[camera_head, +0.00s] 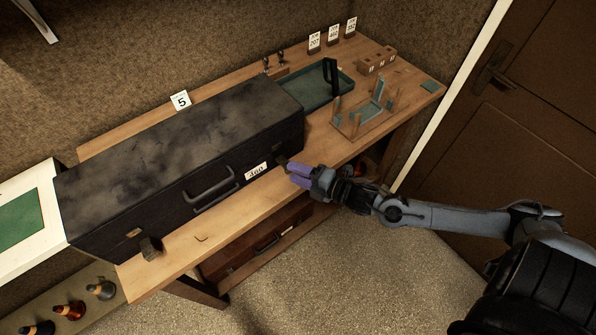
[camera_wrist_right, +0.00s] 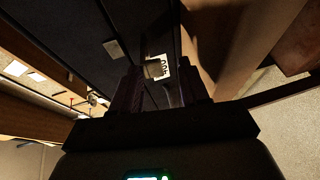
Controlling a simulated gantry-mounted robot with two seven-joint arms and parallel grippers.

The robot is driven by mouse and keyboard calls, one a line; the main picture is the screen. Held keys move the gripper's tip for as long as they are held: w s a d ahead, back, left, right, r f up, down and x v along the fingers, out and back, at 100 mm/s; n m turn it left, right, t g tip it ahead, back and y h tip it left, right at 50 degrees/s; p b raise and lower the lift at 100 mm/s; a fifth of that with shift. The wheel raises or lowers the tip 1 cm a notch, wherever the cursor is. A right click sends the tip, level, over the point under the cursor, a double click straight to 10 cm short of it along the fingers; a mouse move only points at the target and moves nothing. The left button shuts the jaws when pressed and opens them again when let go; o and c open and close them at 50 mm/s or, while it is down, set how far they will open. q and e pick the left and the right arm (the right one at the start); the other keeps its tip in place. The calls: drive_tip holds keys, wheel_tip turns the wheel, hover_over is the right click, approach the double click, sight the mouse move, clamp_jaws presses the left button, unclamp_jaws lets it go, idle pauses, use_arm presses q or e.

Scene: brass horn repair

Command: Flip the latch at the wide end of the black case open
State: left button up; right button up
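The long black case (camera_head: 170,160) lies shut on the wooden bench, with a handle (camera_head: 212,190) and a "360" label (camera_head: 256,171) on its front. A small dark latch-like piece (camera_head: 281,160) sits at the front's right end. A dark block (camera_head: 150,248) and a small brass plate (camera_head: 133,233) are at the left end. My right gripper (camera_head: 290,174) has its purple fingers apart, beside the right-end piece; I cannot tell whether they touch it. In the wrist view the fingers (camera_wrist_right: 158,90) stand apart, with the label (camera_wrist_right: 158,68) beyond. My left gripper is not in view.
A green tray (camera_head: 312,92) and a wooden stand with green pads (camera_head: 368,115) are on the bench right of the case. A number 5 card (camera_head: 181,100) is behind it. A dark drawer or box (camera_head: 255,245) is below the bench. A door (camera_head: 510,100) is at right.

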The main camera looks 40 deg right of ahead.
drive_tip(key=shift+r, duration=0.2)
drive_tip(key=shift+s, duration=0.1)
drive_tip(key=shift+s+d, duration=0.1)
drive_tip(key=shift+s, duration=0.15)
drive_tip(key=p+v, duration=0.2)
drive_tip(key=v, duration=0.8)
drive_tip(key=shift+f, duration=0.1)
idle(0.3)
